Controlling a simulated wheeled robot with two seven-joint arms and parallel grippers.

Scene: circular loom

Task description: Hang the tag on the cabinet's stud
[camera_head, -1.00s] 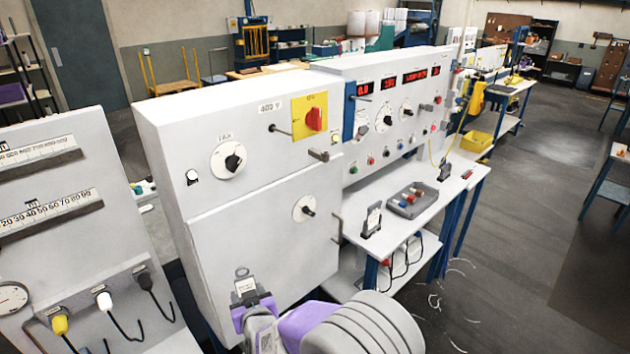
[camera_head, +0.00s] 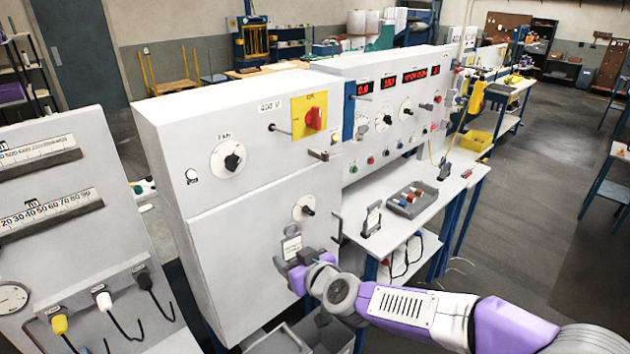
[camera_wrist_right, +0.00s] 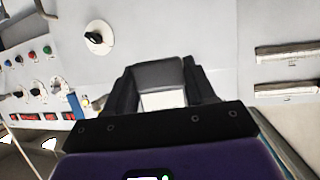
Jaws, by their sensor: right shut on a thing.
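The tag (camera_head: 291,245), a small pale card with a dark frame and a loop at its top, is upright in my right gripper (camera_head: 287,264). The gripper is shut on its lower part, in front of the cabinet's lower door (camera_head: 235,260). In the right wrist view the tag (camera_wrist_right: 162,98) sits between the two dark fingers. A thin stud (camera_head: 280,129) sticks out of the cabinet's upper front, left of the yellow switch plate (camera_head: 310,116). The tag is well below this stud and apart from it. My left gripper is not in view.
A black knob (camera_head: 307,210) and a grey latch (camera_head: 318,154) protrude from the cabinet front. A door handle (camera_head: 337,228) stands at its right edge. A bench (camera_head: 420,215) with a grey tray (camera_head: 411,200) and another framed card (camera_head: 372,218) lies to the right.

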